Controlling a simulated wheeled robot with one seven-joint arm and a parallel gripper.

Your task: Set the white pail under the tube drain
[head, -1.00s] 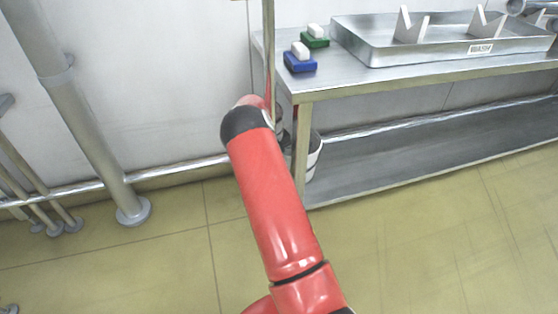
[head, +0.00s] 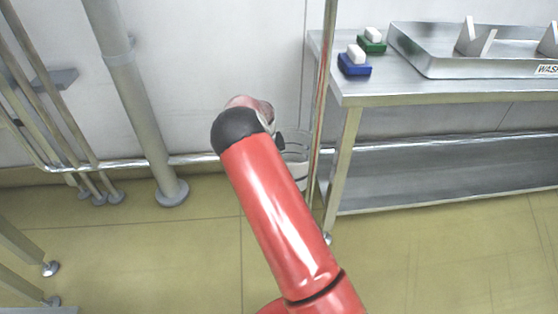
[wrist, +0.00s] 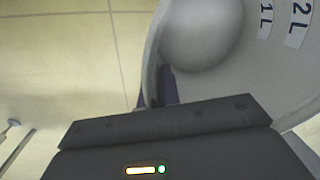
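The white pail (head: 298,172) shows in the head view just beyond the end of my red arm, partly hidden by the arm. In the wrist view the pail (wrist: 275,75) fills the upper right, with 1L and 2L marks on its inner wall. My gripper (wrist: 158,88) is at the pail's rim and appears shut on its wall; the fingertips are mostly hidden. I cannot pick out the tube drain for certain. A thin upright tube (head: 325,90) stands right of the pail.
A steel table (head: 400,88) with a lower shelf stands at the right, bearing a blue block (head: 354,66), a green block (head: 371,45) and a steel tray (head: 430,65). A thick grey wall pipe (head: 135,95) and thinner pipes are at left. The floor between is clear.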

